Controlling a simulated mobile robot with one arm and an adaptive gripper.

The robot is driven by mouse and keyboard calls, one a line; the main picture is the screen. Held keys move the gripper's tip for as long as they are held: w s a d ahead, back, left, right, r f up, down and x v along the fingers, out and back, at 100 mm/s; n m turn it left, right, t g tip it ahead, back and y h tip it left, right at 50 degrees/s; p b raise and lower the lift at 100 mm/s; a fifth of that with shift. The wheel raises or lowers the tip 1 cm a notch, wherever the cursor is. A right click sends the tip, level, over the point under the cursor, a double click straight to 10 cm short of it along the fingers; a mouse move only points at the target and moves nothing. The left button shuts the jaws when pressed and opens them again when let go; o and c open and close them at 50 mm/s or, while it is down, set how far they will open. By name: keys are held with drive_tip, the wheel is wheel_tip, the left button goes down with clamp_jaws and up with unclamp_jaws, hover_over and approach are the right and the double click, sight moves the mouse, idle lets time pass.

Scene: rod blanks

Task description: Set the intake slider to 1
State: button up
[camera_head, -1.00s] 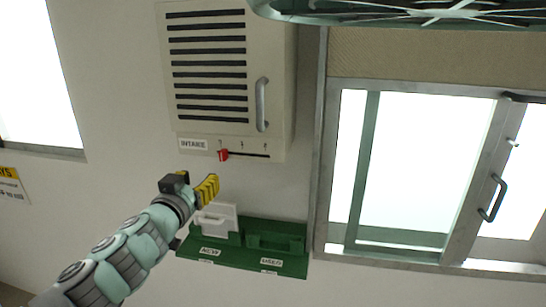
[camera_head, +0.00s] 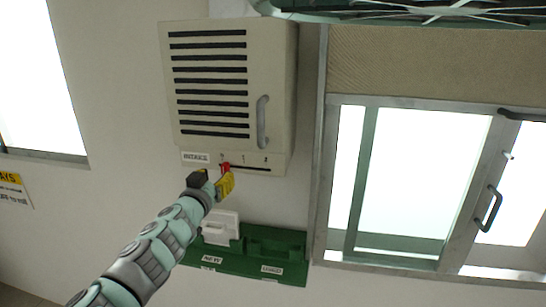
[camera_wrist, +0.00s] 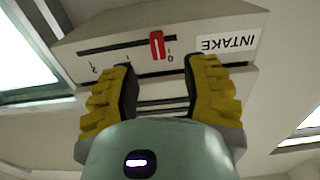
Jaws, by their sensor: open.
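The intake unit (camera_head: 215,90) is a cream wall box with dark slats and a grey handle. Its red slider (camera_wrist: 157,45) sits on a dark horizontal slot below the slats, near the 0 mark; it also shows in the head view (camera_head: 225,168). In the wrist view the marks 1 and 2 lie to the left of the slider, and the INTAKE label (camera_wrist: 228,42) is to the right. My gripper (camera_wrist: 163,85) is open, its yellow fingers either side of the slider's line but apart from it. In the head view my gripper (camera_head: 222,185) is just below the slider.
A green wall tray (camera_head: 285,245) with NEW and USED labels is below, holding a white container (camera_head: 220,228) at its left. A glazed door (camera_head: 415,185) with a dark handle is at right. A green-rimmed round object (camera_head: 400,12) hangs at the top.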

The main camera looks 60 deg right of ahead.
sight(222, 169)
drive_tip(key=shift+d, duration=0.5)
drive_tip(key=shift+p+x, duration=0.55)
drive_tip(key=shift+x, duration=0.35)
drive_tip(key=shift+w+d, duration=0.2)
drive_tip(key=shift+d, duration=0.25)
drive_tip(key=shift+w+d+p, duration=0.3)
drive_tip(key=shift+w+d, duration=0.1)
drive_tip(key=shift+d, duration=0.7)
drive_tip(key=shift+o, duration=0.2)
drive_tip(key=shift+f, duration=0.1)
drive_tip(key=shift+w, duration=0.1)
clamp_jaws()
